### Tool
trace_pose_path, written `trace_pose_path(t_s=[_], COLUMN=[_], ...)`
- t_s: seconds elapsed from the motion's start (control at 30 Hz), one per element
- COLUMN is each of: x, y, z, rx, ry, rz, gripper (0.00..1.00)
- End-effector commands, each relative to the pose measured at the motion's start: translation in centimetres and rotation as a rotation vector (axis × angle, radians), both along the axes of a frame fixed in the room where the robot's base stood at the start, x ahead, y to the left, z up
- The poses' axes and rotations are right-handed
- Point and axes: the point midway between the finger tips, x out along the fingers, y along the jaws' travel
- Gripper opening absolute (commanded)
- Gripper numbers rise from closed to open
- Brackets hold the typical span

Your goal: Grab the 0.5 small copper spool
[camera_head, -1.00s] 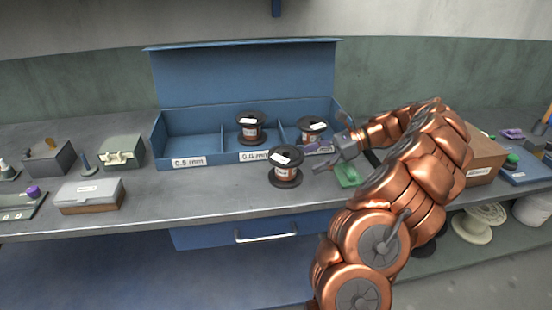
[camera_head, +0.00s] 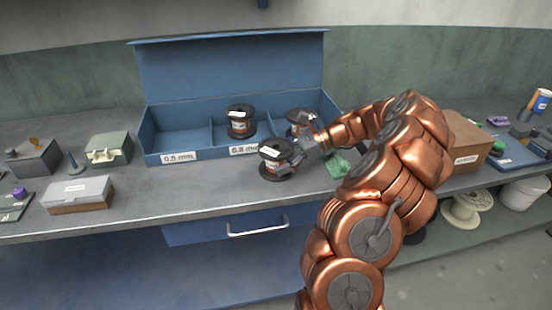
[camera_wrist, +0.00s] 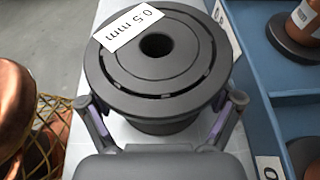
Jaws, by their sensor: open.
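The small copper spool (camera_head: 274,152) stands upright on the grey bench in front of the blue box. In the wrist view the same spool (camera_wrist: 190,75) shows its dark top flange and a white tag reading 0.5 mm. My gripper (camera_head: 284,160) is at the spool's right side in the head view. In the wrist view my gripper (camera_wrist: 163,106) is open, with one finger on each side of the spool's near part. I cannot tell whether the fingers touch it. The copper winding is hidden under the flange in the wrist view.
The blue box (camera_head: 180,156) has an empty left compartment labelled 0.5 mm. A second spool (camera_head: 240,122) stands in its middle compartment and a third (camera_head: 301,122) in the right one. A green item (camera_head: 338,165) lies beside my arm.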

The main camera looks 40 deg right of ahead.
Motion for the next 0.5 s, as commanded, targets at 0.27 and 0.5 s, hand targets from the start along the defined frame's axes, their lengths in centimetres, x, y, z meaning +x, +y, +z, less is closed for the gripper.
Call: trace_pose_path(t_s=[0.27,0.5], x=[0.20,0.20], y=[0.56,0.52], z=[-0.21,-0.20], rx=[0.001,0.001], ry=[0.000,0.000], rz=[0.002,0.001], gripper=[0.90,0.67])
